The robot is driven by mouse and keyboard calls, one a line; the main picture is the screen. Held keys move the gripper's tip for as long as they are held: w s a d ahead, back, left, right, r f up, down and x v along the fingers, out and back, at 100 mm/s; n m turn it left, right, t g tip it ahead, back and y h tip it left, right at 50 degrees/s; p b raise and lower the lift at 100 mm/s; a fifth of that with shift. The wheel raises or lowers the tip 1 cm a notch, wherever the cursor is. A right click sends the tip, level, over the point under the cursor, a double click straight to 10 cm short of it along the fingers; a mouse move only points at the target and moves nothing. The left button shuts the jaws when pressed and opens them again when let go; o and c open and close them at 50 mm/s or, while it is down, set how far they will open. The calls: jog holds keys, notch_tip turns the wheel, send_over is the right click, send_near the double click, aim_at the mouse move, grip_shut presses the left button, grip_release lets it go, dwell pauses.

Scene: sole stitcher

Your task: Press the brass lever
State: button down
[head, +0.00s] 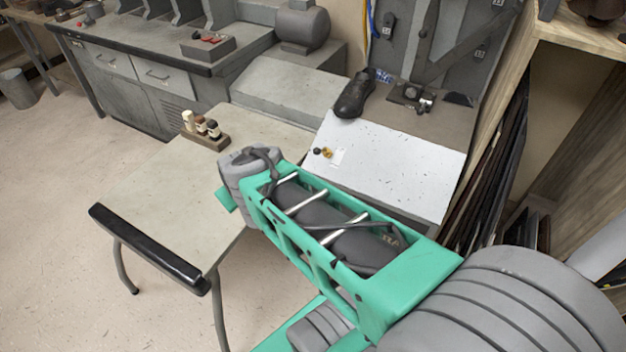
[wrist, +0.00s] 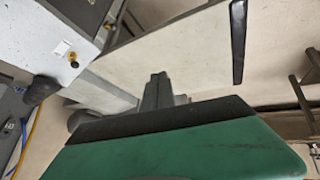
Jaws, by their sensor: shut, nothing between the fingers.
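The brass lever (head: 327,153) is a small brass piece with a dark knob on the white front panel of the stitcher (head: 390,165), beside a small white label. It also shows in the wrist view (wrist: 72,56), near the left edge and small. My gripper (wrist: 158,80) shows as a dark grey shape at the middle of the wrist view, with its fingers shut and empty. It is well apart from the lever, which lies to its left in that view. In the head view my green arm crosses the middle, and the fingertips are hidden.
A pale table (head: 165,185) with a black edge bar stands left of my arm, with small bottles in a wooden holder (head: 207,129) on it. A black shoe (head: 354,97) sits above the white panel. A wooden shelf unit (head: 585,120) bounds the right side.

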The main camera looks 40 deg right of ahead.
jog(key=w+d+f+n+t+h+b, duration=0.2)
jog(key=w+d+f+t+h+b, duration=0.15)
jog(key=d+f+b, duration=0.5)
jog(key=w+d+f+n+t+h+b, duration=0.2)
jog(key=d+f+h+b, duration=0.3)
jog(key=d+f+b, duration=0.4)
jog(key=s+d+f+n+t+h+b, duration=0.2)
jog(key=s+f+n+t+b, duration=0.3)
jog(key=n+b, duration=0.5)
jog(key=shift+s+d+f+n+t+b, duration=0.2)
jog(key=shift+f+n+t+b, duration=0.2)
jog(key=shift+t+b, duration=0.65)
